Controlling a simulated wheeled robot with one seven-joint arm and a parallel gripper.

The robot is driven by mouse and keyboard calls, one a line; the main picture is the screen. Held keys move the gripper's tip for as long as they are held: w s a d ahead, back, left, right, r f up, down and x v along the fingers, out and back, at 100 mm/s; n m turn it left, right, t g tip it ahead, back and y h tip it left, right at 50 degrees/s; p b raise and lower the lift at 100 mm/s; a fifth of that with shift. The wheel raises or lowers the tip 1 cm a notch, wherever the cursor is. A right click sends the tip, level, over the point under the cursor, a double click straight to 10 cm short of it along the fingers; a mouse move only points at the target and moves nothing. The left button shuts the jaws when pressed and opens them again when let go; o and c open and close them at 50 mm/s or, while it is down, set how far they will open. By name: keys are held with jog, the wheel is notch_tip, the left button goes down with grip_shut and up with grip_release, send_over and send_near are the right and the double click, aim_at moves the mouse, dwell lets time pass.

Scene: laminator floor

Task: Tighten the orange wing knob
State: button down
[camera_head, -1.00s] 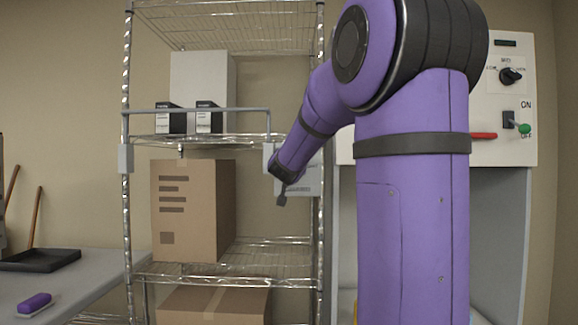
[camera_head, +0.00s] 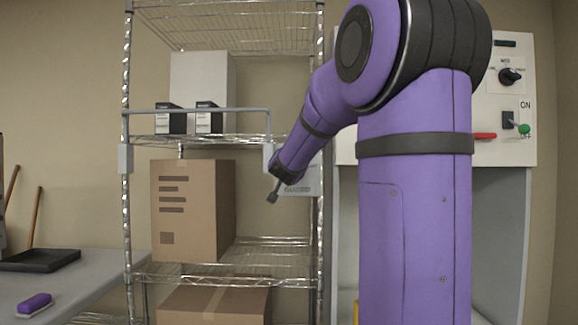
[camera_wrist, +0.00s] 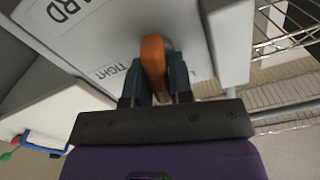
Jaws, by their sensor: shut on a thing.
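The orange wing knob (camera_wrist: 154,62) shows in the wrist view, standing out from a light panel (camera_wrist: 205,40) that bears the word TIGHT and part of another word ending in ARD. My gripper (camera_wrist: 157,85) has its dark fingers on either side of the knob and is shut on it. The knob's base is partly hidden between the fingers.
A wire shelf (camera_head: 230,272) with cardboard boxes (camera_head: 185,215) stands left of my arm. A white control panel (camera_head: 505,75) with a dial, a green-tipped switch and a red handle (camera_head: 484,136) is at the right. A grey table (camera_head: 80,275) is at the far left.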

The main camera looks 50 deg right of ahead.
jog(key=m, duration=0.7)
jog(key=shift+s+d+f, duration=0.1)
jog(key=m, duration=0.4)
jog(key=shift+s+f+m, duration=0.1)
jog(key=shift+f+m, duration=0.05)
jog(key=shift+m, duration=1.75)
jog(key=c, duration=1.1)
grip_release()
jog(key=shift+d, duration=0.1)
